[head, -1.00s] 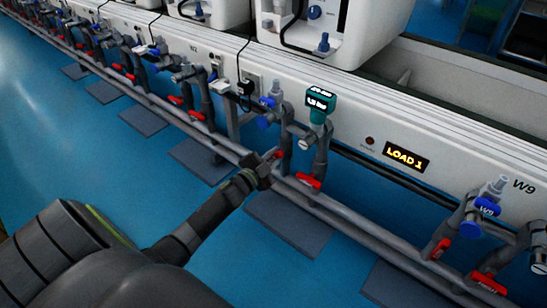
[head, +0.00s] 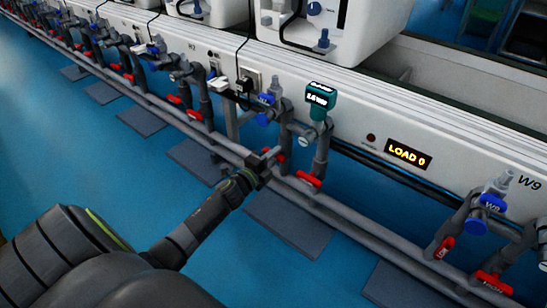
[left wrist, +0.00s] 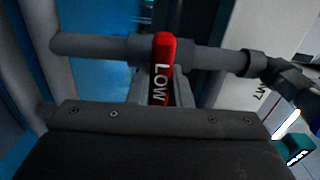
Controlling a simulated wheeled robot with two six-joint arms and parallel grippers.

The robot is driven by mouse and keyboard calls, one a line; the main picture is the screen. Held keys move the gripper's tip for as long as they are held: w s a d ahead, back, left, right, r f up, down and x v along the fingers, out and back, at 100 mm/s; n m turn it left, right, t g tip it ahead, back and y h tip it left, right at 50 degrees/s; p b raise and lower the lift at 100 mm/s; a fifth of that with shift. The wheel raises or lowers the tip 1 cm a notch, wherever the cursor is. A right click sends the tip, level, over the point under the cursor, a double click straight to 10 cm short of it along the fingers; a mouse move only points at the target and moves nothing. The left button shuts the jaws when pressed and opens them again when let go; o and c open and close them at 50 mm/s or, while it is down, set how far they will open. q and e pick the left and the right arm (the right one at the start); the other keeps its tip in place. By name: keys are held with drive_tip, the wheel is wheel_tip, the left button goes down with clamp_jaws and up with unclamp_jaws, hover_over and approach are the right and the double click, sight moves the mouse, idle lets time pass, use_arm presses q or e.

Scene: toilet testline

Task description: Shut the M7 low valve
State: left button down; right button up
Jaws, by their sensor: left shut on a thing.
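The M7 low valve has a red handle marked LOW (left wrist: 163,70), seen large in the left wrist view. There it stands crosswise to the grey pipe (left wrist: 98,47) it sits on. A label reading M7 shows on the white panel to its right. In the head view, the red handle (head: 281,156) is partly hidden by my left gripper (head: 271,158). My left gripper is shut on this handle, with its fingers reaching in from the front left. My right gripper is not in view.
A teal gauge (head: 319,100) stands on the pipe right of the gripper, above another red handle (head: 309,179). A display (head: 408,154) reads LOAD 0. Blue-handled valves (head: 265,116) and several red handles line the rail. Blue floor (head: 80,190) lies clear in front.

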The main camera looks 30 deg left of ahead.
use_arm(q)
drive_tip(key=shift+m, duration=0.3)
drive_tip(key=c, duration=1.3)
unclamp_jaws()
drive_tip(key=shift+s, duration=0.1)
